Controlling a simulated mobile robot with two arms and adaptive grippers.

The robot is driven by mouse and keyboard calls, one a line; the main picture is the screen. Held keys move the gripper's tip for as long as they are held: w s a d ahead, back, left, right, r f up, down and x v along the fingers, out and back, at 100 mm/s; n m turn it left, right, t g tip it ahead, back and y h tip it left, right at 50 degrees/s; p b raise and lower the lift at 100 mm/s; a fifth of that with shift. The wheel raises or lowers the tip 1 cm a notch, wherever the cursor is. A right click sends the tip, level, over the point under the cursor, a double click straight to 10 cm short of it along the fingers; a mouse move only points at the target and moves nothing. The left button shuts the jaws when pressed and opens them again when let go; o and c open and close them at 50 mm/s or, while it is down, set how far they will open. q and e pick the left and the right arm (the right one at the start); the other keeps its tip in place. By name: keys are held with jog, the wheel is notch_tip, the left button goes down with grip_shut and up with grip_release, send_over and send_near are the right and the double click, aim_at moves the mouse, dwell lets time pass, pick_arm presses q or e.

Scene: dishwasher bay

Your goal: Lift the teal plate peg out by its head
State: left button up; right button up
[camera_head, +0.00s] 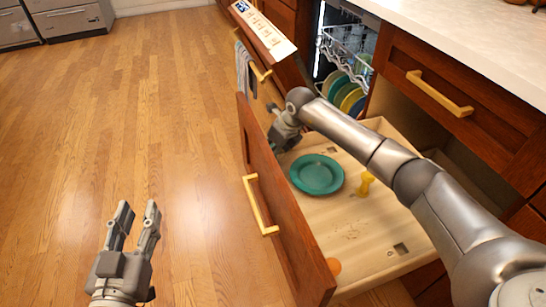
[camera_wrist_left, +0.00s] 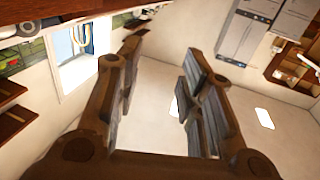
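A teal plate (camera_head: 317,174) lies in the open wooden drawer (camera_head: 353,228). A yellow peg (camera_head: 366,182) with a rounded head is in the drawer just right of the plate. An orange round thing (camera_head: 334,266) shows at the drawer's near front corner. I see no teal-coloured peg. My right gripper (camera_head: 279,131) is at the far front corner of the drawer, beyond the plate; its fingers are too small and partly hidden to read. My left gripper (camera_head: 138,210) is over the floor, left of the drawer. In the left wrist view its fingers (camera_wrist_left: 160,68) are apart and empty.
The open dishwasher (camera_head: 345,50) with several coloured plates stands behind the drawer. A pale board (camera_head: 263,28) is at the top. The drawer front with its brass handle (camera_head: 260,205) stands between my left gripper and the plate. The floor on the left is clear.

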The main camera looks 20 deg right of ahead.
jog(key=c, duration=1)
jog(key=shift+c, duration=0.2)
